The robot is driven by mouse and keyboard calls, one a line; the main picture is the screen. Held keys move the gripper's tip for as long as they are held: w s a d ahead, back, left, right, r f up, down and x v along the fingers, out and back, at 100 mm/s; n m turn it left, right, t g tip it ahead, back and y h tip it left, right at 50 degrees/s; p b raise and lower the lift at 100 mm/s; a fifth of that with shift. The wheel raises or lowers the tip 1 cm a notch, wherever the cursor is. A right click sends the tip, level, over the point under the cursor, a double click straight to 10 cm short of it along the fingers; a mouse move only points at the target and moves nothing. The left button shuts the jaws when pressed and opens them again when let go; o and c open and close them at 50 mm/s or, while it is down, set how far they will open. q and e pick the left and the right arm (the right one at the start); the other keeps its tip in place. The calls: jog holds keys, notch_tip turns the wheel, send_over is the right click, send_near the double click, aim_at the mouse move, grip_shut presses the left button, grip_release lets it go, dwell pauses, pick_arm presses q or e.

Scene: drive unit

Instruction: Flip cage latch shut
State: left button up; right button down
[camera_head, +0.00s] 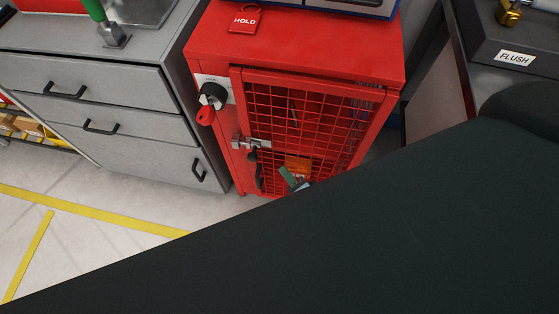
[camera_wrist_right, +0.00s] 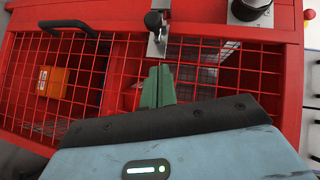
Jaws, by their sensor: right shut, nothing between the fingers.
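The red cage (camera_head: 315,55) has a mesh door (camera_head: 310,105) that looks closed or nearly so. My right gripper (camera_head: 293,182), with green fingers, is shut and empty, low in front of the mesh. The fingers also show in the right wrist view (camera_wrist_right: 158,86), apart from the latch in the picture. My left gripper is not in view.
A black door handle (camera_head: 259,172) hangs below the latch. An orange box (camera_wrist_right: 52,82) shows behind the mesh. Grey drawers (camera_head: 110,100) stand left. My dark arm covers the lower right.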

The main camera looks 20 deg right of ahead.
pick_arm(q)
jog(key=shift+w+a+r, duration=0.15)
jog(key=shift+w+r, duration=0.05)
pick_arm(e)
jog(key=v, duration=0.5)
dwell(0.3)
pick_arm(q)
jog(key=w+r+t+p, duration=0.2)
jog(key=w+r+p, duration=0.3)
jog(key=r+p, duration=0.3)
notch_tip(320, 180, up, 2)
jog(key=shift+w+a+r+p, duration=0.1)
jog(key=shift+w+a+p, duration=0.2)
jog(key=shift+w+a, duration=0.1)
pick_arm(e)
jog(key=s+d+r+n+g, duration=0.1)
jog(key=s+d+n+g, duration=0.1)
jog(key=s+n, duration=0.5)
jog(key=s+d+r+n+g, duration=0.2)
jog(key=s+n+g, duration=0.2)
jog(key=s+n, duration=0.4)
jog(key=s, duration=0.2)
jog(key=shift+s+d+r+n, duration=0.2)
jog(key=shift+s+d+n, duration=0.1)
jog(key=shift+s, duration=0.1)
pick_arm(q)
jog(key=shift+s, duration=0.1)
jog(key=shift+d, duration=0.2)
pick_arm(e)
jog(key=shift+a, duration=0.1)
